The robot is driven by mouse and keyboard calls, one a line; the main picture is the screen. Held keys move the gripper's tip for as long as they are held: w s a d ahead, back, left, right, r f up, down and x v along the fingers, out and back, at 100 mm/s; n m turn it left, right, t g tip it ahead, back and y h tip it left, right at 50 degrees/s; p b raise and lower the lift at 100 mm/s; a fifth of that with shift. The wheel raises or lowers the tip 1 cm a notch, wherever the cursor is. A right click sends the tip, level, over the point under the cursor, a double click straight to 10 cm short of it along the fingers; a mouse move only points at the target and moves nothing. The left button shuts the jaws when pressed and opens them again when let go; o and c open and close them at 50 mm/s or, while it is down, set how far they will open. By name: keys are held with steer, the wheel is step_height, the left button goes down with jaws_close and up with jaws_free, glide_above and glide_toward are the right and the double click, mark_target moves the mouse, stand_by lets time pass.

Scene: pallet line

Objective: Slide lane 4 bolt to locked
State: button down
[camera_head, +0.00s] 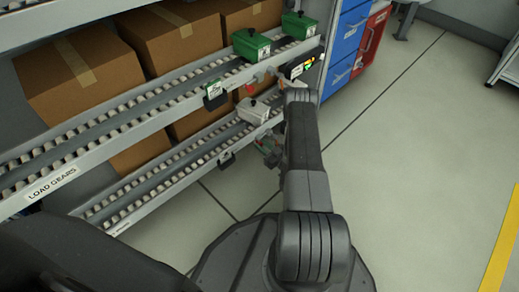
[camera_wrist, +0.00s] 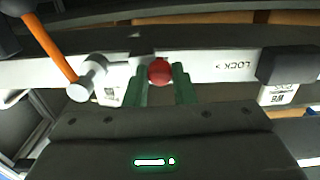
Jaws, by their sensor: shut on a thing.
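The bolt's red round knob (camera_wrist: 160,72) stands out from a pale rail in the wrist view. My gripper (camera_wrist: 163,86) has its two green fingers on either side of the knob and is shut on it. The rail carries the word LOCK (camera_wrist: 233,66) with a small arrow, to the right of the knob. A lane number is not readable.
An orange bar (camera_wrist: 52,46) with a pale round end stands left of my fingers; a dark block (camera_wrist: 288,66) sits right on the rail. Green boxes (camera_head: 252,45) and a grey box (camera_head: 253,112) rest on the roller lanes. Blue drawers (camera_head: 345,45) stand behind.

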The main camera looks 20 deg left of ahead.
steer(key=c, duration=1.2)
jaws_free()
steer(key=shift+w+d, duration=0.1)
steer(key=shift+w, duration=0.15)
steer(key=shift+c, duration=0.2)
steer(key=shift+s, duration=0.1)
steer(key=p+v, duration=0.4)
steer(key=v, duration=0.9)
steer(key=shift+d, duration=0.35)
steer(key=shift+s, duration=0.1)
steer(key=b+x, duration=0.3)
steer(key=x, duration=0.9)
steer(key=shift+a+b, duration=0.35)
steer(key=shift+b, duration=0.05)
steer(key=shift+w+a, duration=0.3)
steer(key=shift+a, duration=0.2)
